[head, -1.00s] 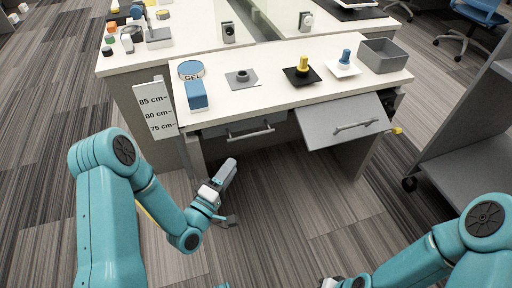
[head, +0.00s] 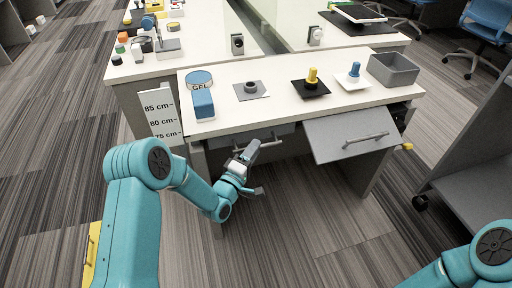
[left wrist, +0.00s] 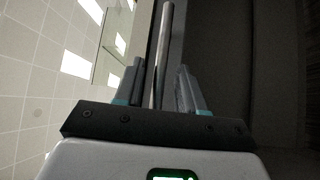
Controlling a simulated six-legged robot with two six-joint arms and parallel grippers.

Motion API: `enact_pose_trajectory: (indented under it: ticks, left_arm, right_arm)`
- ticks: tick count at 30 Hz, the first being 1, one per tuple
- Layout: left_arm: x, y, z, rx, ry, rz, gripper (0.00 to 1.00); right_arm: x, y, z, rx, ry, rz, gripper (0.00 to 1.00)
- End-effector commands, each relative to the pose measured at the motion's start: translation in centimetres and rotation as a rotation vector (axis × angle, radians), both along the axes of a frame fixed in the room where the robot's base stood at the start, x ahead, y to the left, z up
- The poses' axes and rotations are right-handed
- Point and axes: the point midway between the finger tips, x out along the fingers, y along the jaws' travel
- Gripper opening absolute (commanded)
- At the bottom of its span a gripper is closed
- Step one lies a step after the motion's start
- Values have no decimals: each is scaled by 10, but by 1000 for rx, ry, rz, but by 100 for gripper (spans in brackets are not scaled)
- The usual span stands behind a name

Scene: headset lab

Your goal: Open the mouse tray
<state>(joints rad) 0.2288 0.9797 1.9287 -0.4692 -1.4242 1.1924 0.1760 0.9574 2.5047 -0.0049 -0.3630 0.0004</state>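Two grey fronts with bar handles hang under the white desk; no label shows which is the mouse tray. The left front (head: 227,142) is level under the desk edge, its handle mostly hidden behind my gripper. The right panel (head: 325,143) tilts outward and down, its handle (head: 366,138) in plain view. My left gripper (head: 259,169) is just before the left front. In the left wrist view a metal bar (left wrist: 162,45) runs between its open fingers (left wrist: 157,85), with gaps on both sides. My right gripper is out of view; only its arm shows at lower right.
On the desk (head: 237,118) stand a blue GEL bottle (head: 202,101), a grey ring on a plate (head: 251,89), yellow and blue pegs on bases, and a grey bin (head: 393,69). A height sign (head: 160,112) stands left. A grey shelf cart (head: 465,150) is at right.

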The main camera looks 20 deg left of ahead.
Motion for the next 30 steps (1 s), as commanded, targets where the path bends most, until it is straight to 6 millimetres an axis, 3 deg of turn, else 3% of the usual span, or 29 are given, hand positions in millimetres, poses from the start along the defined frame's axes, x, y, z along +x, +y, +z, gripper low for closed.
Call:
enact_pose_trajectory:
  ticks: [6,14,16,18,30]
  left_arm:
    - [19,-4,3,0,0,1,39]
    - [20,-4,3,0,1,1,39]
    - [20,-4,3,0,1,1,23]
    - [20,-4,3,0,1,1,0]
    - [19,-4,1,0,1,1,0]
  right_arm:
    - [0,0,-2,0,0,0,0]
    - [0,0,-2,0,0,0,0]
    - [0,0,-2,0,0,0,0]
    - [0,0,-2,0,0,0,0]
    - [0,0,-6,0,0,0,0]
